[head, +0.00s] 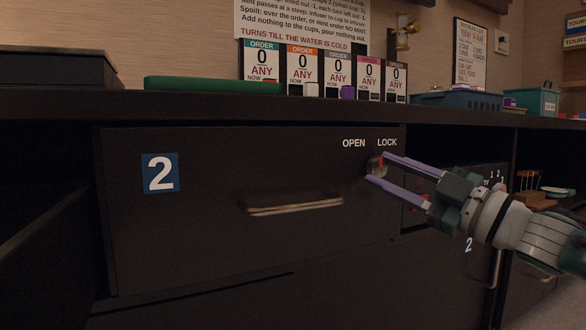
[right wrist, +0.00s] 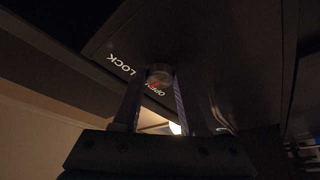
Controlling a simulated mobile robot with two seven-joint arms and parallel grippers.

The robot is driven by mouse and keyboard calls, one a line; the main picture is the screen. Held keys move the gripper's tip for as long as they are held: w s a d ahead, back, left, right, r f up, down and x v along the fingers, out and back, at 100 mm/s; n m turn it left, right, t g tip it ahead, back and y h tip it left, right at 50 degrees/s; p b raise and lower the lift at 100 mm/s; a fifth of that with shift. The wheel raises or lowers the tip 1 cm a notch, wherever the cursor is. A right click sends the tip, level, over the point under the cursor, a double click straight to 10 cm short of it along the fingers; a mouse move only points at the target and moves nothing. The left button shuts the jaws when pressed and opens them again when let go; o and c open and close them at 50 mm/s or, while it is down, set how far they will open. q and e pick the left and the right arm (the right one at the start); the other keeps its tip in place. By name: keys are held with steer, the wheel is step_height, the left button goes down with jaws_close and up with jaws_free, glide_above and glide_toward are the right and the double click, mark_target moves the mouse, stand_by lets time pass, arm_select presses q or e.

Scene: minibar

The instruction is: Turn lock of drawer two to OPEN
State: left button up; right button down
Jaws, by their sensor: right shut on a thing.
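Drawer two (head: 215,235) is a dark, closed drawer front with a blue "2" label (head: 160,173) and a bar handle (head: 295,205). Its round lock knob (head: 376,167), with a red mark, sits at the upper right below the words OPEN and LOCK. In the head view the red mark points up, closer to LOCK than to OPEN. My right gripper (head: 377,167) is shut on the lock knob, its purple fingers on either side. The right wrist view shows the metal knob (right wrist: 159,73) between the fingertips. My left gripper is not in view.
A dark counter (head: 200,104) runs above the drawer. To the right are an open shelf with small items (head: 535,195) and another dark unit. Space before drawer two is free.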

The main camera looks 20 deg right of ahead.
steer(key=n, duration=0.1)
steer(key=n+g+p, duration=0.1)
steer(key=n, duration=0.1)
steer(key=shift+d+r+y, duration=0.15)
steer(key=shift+r+y, duration=0.05)
steer(key=shift+y, duration=0.1)
steer(key=n+p, duration=0.1)
steer(key=n, duration=0.1)
steer(key=n+g, duration=0.1)
steer(key=n, duration=0.1)
steer(key=shift+r+g+p, duration=0.15)
steer(key=shift+g+p, duration=0.15)
steer(key=shift+p, duration=0.1)
steer(key=shift+n+g+p, duration=0.5)
steer(key=shift+n+p, duration=0.15)
steer(key=shift+n, duration=0.45)
steer(key=c, duration=0.5)
jaws_free()
steer(key=shift+o, duration=0.3)
steer(key=shift+s, duration=0.1)
